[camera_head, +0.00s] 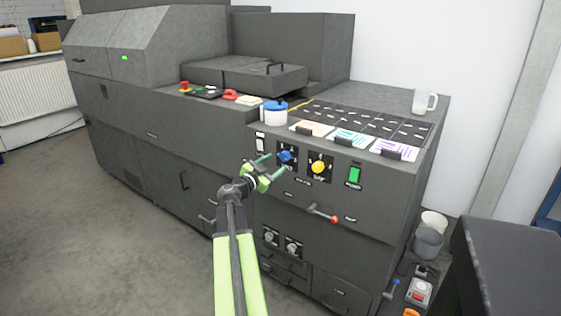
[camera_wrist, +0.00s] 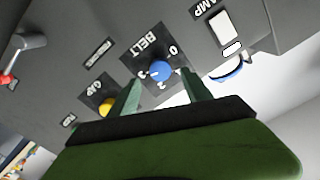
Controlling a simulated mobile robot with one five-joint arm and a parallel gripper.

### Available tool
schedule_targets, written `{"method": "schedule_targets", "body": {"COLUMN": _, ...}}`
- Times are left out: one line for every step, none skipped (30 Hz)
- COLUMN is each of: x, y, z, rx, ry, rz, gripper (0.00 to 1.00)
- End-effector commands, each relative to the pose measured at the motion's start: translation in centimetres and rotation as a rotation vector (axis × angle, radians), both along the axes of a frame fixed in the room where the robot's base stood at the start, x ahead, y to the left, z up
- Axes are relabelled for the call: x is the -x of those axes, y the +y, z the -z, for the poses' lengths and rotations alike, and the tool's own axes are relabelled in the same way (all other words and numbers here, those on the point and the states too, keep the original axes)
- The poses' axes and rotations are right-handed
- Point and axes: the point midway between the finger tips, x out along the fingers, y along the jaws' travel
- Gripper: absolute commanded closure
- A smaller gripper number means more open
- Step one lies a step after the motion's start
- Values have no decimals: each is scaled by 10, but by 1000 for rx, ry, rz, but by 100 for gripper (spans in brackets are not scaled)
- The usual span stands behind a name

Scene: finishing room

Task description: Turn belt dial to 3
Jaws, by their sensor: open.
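The belt dial is a blue round knob on a dark plate on the machine's front panel (camera_head: 285,156). In the wrist view the blue dial (camera_wrist: 160,69) sits under the upside-down word BELT, with a 0 and other small numbers around it. Which number it points at is too small to tell. My gripper (camera_head: 279,163) is open in front of the dial. In the wrist view its two green fingers (camera_wrist: 162,82) stand on either side of the knob, with gaps showing between them and it. Whether the tips reach knob depth I cannot tell.
A yellow dial (camera_head: 319,167) is close to the right of the belt dial.

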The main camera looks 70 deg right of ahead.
Motion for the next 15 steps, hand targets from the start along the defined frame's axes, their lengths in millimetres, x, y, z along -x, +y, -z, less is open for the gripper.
{"method": "schedule_targets", "body": {"x": -2, "y": 19, "z": 0, "rx": 0, "ry": 0, "rz": -3, "gripper": 43}}
{"method": "schedule_targets", "body": {"x": -5, "y": 28, "z": 0, "rx": -1, "ry": 0, "rz": -4, "gripper": 43}}
{"method": "schedule_targets", "body": {"x": -7, "y": 39, "z": 0, "rx": 0, "ry": 0, "rz": -3, "gripper": 43}}
{"method": "schedule_targets", "body": {"x": -9, "y": 47, "z": 1, "rx": -1, "ry": 0, "rz": -4, "gripper": 43}}
{"method": "schedule_targets", "body": {"x": -12, "y": 55, "z": 1, "rx": -1, "ry": 0, "rz": -4, "gripper": 43}}
{"method": "schedule_targets", "body": {"x": -14, "y": 66, "z": 1, "rx": 0, "ry": 0, "rz": -3, "gripper": 43}}
{"method": "schedule_targets", "body": {"x": -16, "y": 73, "z": 1, "rx": 0, "ry": 0, "rz": -3, "gripper": 43}}
{"method": "schedule_targets", "body": {"x": -18, "y": 81, "z": 1, "rx": 0, "ry": 0, "rz": -2, "gripper": 43}}
{"method": "schedule_targets", "body": {"x": -20, "y": 89, "z": 1, "rx": 0, "ry": 0, "rz": -2, "gripper": 43}}
{"method": "schedule_targets", "body": {"x": -22, "y": 95, "z": 1, "rx": 0, "ry": 0, "rz": -2, "gripper": 43}}
{"method": "schedule_targets", "body": {"x": -23, "y": 101, "z": 1, "rx": 0, "ry": 0, "rz": -1, "gripper": 43}}
{"method": "schedule_targets", "body": {"x": -25, "y": 107, "z": 1, "rx": 0, "ry": 0, "rz": -1, "gripper": 43}}
{"method": "schedule_targets", "body": {"x": -26, "y": 110, "z": 1, "rx": 0, "ry": 0, "rz": -1, "gripper": 43}}
{"method": "schedule_targets", "body": {"x": -27, "y": 114, "z": 1, "rx": 0, "ry": 0, "rz": -1, "gripper": 43}}
{"method": "schedule_targets", "body": {"x": -28, "y": 118, "z": 1, "rx": 0, "ry": -1, "rz": 0, "gripper": 43}}
